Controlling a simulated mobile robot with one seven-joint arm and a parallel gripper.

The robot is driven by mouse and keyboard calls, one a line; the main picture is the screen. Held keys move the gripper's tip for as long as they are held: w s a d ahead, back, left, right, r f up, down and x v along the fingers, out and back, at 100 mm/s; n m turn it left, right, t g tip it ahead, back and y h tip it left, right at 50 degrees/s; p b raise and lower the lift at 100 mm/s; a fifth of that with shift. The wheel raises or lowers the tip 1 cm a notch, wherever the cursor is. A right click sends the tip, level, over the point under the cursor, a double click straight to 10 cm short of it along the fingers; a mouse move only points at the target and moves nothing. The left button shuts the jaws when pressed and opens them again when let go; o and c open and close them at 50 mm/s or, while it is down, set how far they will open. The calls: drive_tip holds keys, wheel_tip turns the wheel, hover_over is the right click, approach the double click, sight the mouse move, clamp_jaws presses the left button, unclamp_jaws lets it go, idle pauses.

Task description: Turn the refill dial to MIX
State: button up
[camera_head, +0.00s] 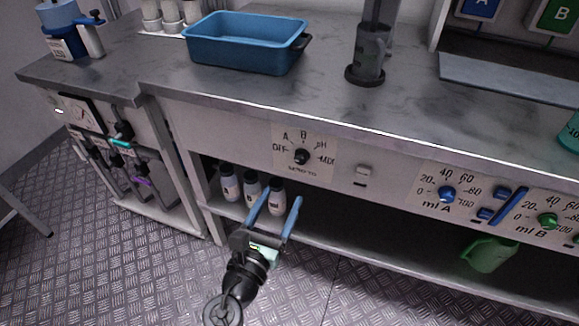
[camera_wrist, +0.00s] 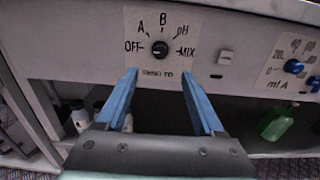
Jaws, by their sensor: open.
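The refill dial (camera_head: 301,157) is a small black knob on the front panel below the counter edge. Labels OFF, A, B, pH and MIX run around it, with MIX at its right. The dial also shows in the wrist view (camera_wrist: 159,49), above and between my fingertips. I cannot tell for certain which label its pointer faces. My gripper (camera_head: 281,197) has two blue fingers. It is open and empty, in front of and below the dial, apart from it.
A blue tub (camera_head: 240,56) and a dark grey spout (camera_head: 370,52) stand on the counter (camera_head: 180,80). Small white bottles (camera_head: 230,184) stand on the shelf below. A blue knob (camera_head: 446,194), a green knob (camera_head: 547,220) and a green jug (camera_head: 488,254) are at right.

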sight(299, 161)
drive_tip(key=b+x, duration=0.2)
drive_tip(key=x, duration=0.8)
drive_tip(key=shift+w+d+f, duration=0.1)
drive_tip(key=shift+w, duration=0.25)
clamp_jaws()
